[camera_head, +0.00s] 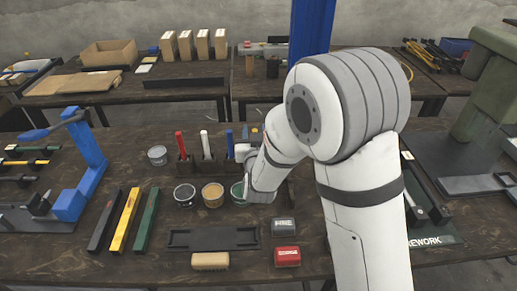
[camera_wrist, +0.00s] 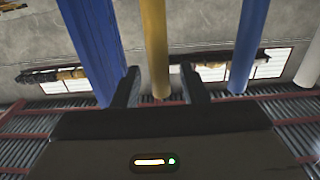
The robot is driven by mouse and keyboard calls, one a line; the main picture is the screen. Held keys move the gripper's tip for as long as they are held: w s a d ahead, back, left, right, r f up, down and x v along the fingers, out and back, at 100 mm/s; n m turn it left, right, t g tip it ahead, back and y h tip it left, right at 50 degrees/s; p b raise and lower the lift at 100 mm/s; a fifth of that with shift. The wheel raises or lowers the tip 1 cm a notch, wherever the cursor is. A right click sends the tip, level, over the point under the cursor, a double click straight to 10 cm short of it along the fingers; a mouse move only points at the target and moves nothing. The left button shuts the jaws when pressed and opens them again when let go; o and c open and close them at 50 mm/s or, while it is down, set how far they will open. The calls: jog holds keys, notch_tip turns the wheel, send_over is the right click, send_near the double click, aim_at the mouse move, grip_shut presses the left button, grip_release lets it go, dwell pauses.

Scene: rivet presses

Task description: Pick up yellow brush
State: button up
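The yellow brush handle (camera_wrist: 156,45) stands between the two fingers of my gripper (camera_wrist: 159,70) in the wrist view. The fingers are apart, with a visible gap on each side of the handle. In the head view a small yellow bit beside my wrist (camera_head: 254,131) appears to be the brush; my arm hides most of it. Its bristles do not show. My gripper is mostly hidden by my own arm there, at the right part of the brush row.
A blue handle (camera_head: 229,143), a white one (camera_head: 206,144) and a red one (camera_head: 181,144) stand in the row to the left. Round tins (camera_head: 212,195) sit in front. A wide blue post (camera_wrist: 92,50) shows in the wrist view. A black tray (camera_head: 213,238) lies nearer.

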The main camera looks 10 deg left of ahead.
jog(key=shift+c, duration=0.3)
grip_shut()
